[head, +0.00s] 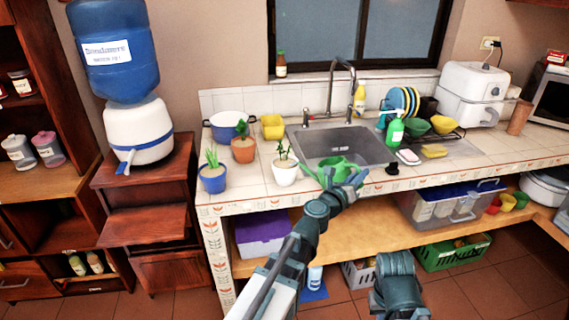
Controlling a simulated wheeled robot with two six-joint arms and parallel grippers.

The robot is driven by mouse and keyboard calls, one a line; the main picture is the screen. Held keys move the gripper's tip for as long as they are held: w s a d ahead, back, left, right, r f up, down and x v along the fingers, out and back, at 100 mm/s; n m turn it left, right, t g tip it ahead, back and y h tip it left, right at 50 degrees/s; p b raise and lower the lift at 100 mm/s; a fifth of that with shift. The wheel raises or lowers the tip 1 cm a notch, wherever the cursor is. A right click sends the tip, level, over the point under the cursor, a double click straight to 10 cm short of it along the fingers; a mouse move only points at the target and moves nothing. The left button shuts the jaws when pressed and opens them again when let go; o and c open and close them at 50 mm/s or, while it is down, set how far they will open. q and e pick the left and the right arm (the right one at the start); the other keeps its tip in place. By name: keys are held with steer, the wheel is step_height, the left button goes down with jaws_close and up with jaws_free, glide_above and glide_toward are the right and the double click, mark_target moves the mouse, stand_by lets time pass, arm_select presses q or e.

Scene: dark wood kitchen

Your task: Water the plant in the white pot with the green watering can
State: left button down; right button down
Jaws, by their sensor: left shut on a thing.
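The green watering can (338,167) is at the counter's front edge, before the sink. My left gripper (350,182) is shut on it from the near right side; the fingers partly hide the can. The can's spout points left, toward the plant in the white pot (286,175). The white pot stands upright on the tiled counter, left of the can, with a small green plant (283,153) in it. The spout tip is just right of the pot; whether they touch is unclear. Part of my right arm shows at the bottom, but its gripper does not.
A blue pot (212,181) and a terracotta pot (243,152) with plants stand left of the white pot. The sink (345,145) lies behind the can. A soap bottle (396,130) and a black stopper (392,169) are to the right.

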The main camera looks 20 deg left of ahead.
arm_select(q)
steer(key=shift+a+r+p, duration=0.15)
steer(key=shift+r+p, duration=0.15)
arm_select(e)
steer(key=shift+a+r, duration=0.15)
steer(key=shift+r, duration=0.15)
stand_by(0.3)
